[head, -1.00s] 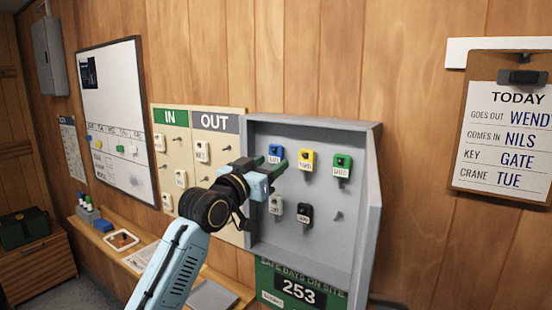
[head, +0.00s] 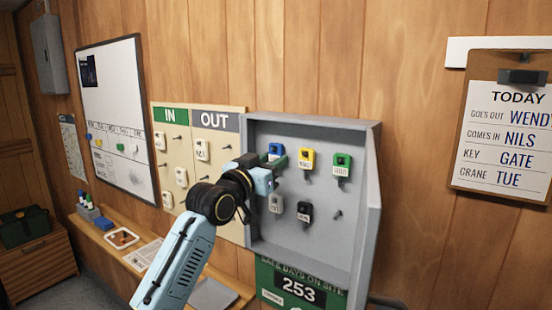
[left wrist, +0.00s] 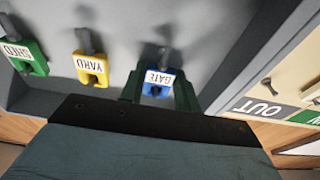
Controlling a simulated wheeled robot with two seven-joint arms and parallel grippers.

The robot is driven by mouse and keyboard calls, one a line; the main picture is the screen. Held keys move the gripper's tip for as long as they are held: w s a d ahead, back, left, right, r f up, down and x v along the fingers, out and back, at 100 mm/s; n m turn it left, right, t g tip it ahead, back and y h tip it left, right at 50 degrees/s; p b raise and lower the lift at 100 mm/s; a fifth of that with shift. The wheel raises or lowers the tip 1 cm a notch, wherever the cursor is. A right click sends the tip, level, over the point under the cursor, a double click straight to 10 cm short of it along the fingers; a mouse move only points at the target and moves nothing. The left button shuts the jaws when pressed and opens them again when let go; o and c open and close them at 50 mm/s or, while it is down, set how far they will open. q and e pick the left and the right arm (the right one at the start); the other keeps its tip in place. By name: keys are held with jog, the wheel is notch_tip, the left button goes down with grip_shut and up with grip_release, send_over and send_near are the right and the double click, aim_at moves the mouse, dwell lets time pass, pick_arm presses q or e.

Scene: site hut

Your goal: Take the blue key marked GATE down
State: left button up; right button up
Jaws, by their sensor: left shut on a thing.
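The blue key (head: 275,149) is at the top left of the grey key cabinet (head: 371,200). In the left wrist view the blue key (left wrist: 160,79) shows upside down with its white label reading GATE, and a peg shows beyond it. My left gripper (head: 277,161) reaches in from the left. Its green fingers (left wrist: 160,92) are one on each side of the blue key, shut on it. I cannot tell whether the key is still on its peg. My right gripper is not in view.
A yellow key (head: 307,159) and a green key (head: 342,164) hang to the right in the same row.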

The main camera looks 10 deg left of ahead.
pick_arm(q)
jog(key=shift+r+p, duration=0.3)
jog(key=shift+p, duration=0.25)
jog(key=shift+s, duration=0.1)
dwell(0.4)
jog(key=r+p+v, duration=0.1)
jog(key=p+v, duration=0.1)
jog(key=v, duration=0.4)
jog(key=shift+s+a+p, duration=0.2)
jog(key=shift+s+p, duration=0.2)
dwell(0.5)
